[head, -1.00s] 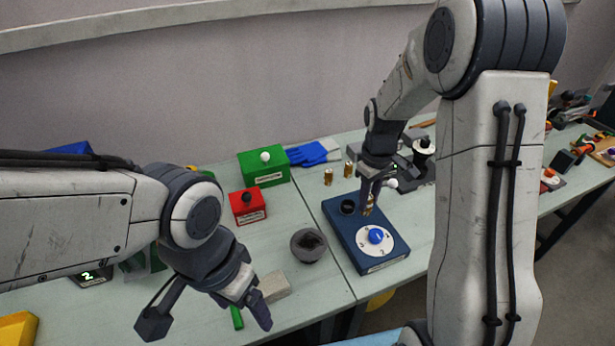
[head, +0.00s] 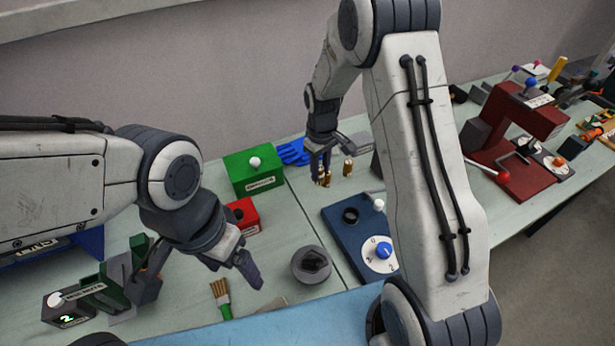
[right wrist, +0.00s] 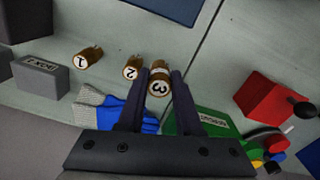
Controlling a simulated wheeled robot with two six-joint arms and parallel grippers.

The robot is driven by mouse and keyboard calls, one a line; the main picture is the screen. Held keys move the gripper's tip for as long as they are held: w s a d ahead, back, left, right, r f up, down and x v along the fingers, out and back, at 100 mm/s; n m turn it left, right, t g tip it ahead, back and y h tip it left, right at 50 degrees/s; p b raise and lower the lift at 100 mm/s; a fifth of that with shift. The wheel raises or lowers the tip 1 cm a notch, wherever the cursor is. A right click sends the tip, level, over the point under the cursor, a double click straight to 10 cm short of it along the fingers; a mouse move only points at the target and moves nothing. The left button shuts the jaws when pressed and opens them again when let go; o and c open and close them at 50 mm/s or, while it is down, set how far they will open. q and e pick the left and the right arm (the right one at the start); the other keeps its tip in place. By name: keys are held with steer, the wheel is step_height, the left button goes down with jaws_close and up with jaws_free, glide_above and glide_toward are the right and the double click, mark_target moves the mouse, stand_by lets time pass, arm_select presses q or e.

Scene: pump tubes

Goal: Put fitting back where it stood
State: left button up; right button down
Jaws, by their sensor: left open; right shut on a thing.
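My right gripper (head: 322,178) is shut on a brass fitting marked 3, which shows between its fingers in the right wrist view (right wrist: 158,86). The held fitting is upright. Close beside it stands the fitting marked 2 (right wrist: 132,68), and beyond that the fitting marked 1 (right wrist: 88,58), which also shows in the head view (head: 348,167). I cannot tell whether the held fitting touches the table. The blue unit (head: 358,236), with a numbered dial and a black ring, is to the right of the right gripper. My left gripper (head: 243,262) is open and empty over the left part of the table.
A blue glove (right wrist: 110,110) lies close to the fittings. A green box (head: 255,172) and a red box (head: 243,215) stand left of them. A grey cup (head: 311,264) and a brush (head: 221,298) are nearer. A red press (head: 515,135) stands far right.

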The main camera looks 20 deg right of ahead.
steer(key=w+a+f, duration=0.1)
steer(key=a+f, duration=0.1)
steer(key=shift+w+a+p, duration=0.3)
steer(key=shift+w+a, duration=0.1)
step_height(320, 180, down, 3)
steer(key=shift+p, duration=0.7)
steer(key=shift+f, duration=0.5)
steer(key=shift+f, duration=0.1)
steer(key=c, duration=0.6)
jaws_free()
